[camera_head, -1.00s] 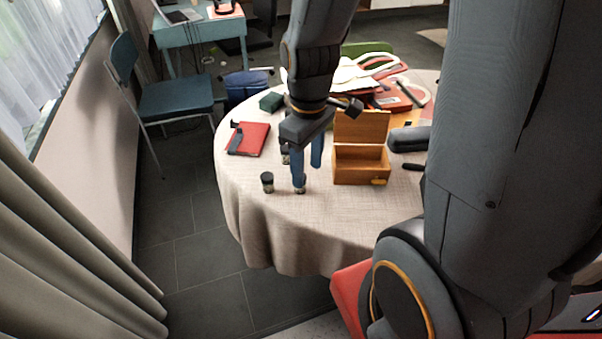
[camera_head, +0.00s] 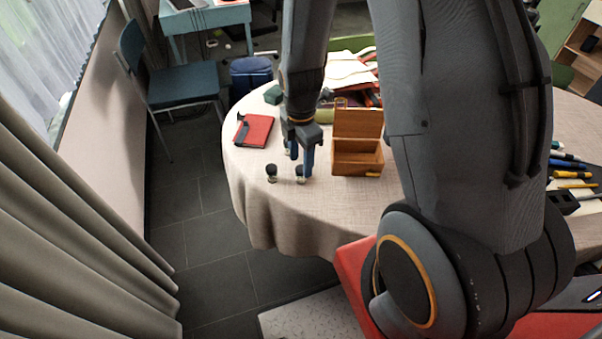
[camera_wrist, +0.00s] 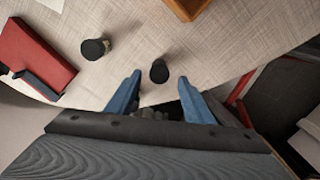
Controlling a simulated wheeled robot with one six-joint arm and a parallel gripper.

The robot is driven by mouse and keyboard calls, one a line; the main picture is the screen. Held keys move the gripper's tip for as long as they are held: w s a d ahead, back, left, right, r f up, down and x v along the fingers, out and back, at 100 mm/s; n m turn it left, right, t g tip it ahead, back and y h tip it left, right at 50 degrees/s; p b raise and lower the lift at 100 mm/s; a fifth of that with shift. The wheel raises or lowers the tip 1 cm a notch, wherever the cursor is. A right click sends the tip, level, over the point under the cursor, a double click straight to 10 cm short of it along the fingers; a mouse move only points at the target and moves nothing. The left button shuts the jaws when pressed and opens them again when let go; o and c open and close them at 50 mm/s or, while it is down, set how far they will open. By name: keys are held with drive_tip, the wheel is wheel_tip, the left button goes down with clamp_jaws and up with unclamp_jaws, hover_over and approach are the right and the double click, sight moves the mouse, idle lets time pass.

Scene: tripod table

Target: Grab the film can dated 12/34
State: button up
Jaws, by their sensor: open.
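Small film cans with black lids stand upright on the cloth-covered round table (camera_head: 250,200). In the head view one can (camera_head: 271,173) is left of my gripper (camera_head: 301,165), and another can (camera_head: 300,174) is at its fingertips. A pale bit behind the fingers may be a third can, mostly hidden. In the wrist view one can (camera_wrist: 159,72) lies between and just beyond the open blue fingertips of my gripper (camera_wrist: 160,77). Another can (camera_wrist: 95,47) stands to the upper left, clear of the fingers. No date is readable on any can.
An open wooden box (camera_head: 357,162) stands right of my gripper. A red notebook (camera_head: 255,131) lies to the left with a dark object on its edge. Papers and other items lie at the back. Bare cloth is in front of the cans.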

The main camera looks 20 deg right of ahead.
sight(301, 169)
drive_tip(key=shift+w+f+p, duration=0.1)
drive_tip(key=shift+f+p, duration=0.85)
drive_tip(key=shift+f, duration=1.6)
drive_tip(key=c, duration=1.1)
